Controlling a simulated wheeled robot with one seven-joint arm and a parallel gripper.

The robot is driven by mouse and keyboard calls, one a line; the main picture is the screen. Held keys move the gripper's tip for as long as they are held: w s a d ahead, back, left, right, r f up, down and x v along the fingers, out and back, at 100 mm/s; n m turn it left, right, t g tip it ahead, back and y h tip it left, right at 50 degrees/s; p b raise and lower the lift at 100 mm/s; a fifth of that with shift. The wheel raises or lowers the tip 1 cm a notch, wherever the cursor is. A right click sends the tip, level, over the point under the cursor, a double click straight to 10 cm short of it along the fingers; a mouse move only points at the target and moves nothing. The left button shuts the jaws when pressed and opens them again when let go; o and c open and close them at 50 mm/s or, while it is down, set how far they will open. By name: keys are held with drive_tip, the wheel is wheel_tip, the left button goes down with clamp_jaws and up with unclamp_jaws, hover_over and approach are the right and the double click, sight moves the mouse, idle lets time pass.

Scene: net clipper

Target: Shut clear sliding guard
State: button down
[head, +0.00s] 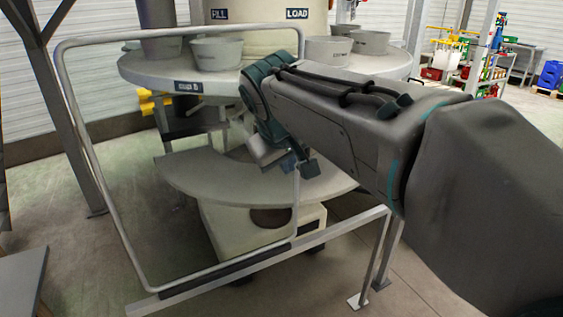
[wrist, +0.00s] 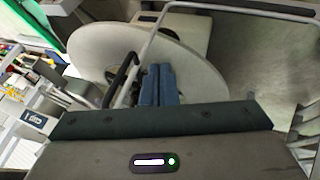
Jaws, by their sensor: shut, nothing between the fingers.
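The clear sliding guard (head: 68,85) is a see-through panel in a rounded light metal tube frame, in front of the left and middle of the machine. Its bottom edge lies along a slanted floor rail (head: 345,228), which runs on past the guard to the right. In the wrist view, the guard's frame tube (wrist: 146,47) crosses diagonally, with a black handle (wrist: 123,75) on it. My gripper (head: 300,166) is by the guard's right upright in the head view. Its blue fingers (wrist: 158,84) are shut and empty, just right of the handle in the wrist view; contact is unclear.
Behind the guard stands a round machine table (head: 225,83) with several grey cups and a curved lower shelf (head: 190,178). A grey post (head: 60,100) stands at left, and a rail leg (head: 372,270) at right. Shelving (head: 485,55) is far right. Floor is clear at front.

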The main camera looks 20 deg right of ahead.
drive_tip(key=w+d+f+b, duration=0.1)
drive_tip(key=w+d+f, duration=0.4)
drive_tip(key=w, duration=0.4)
drive_tip(key=shift+w+d+t+h, duration=0.3)
drive_tip(key=shift+w+d+t, duration=0.05)
drive_tip(key=shift+d+t, duration=0.05)
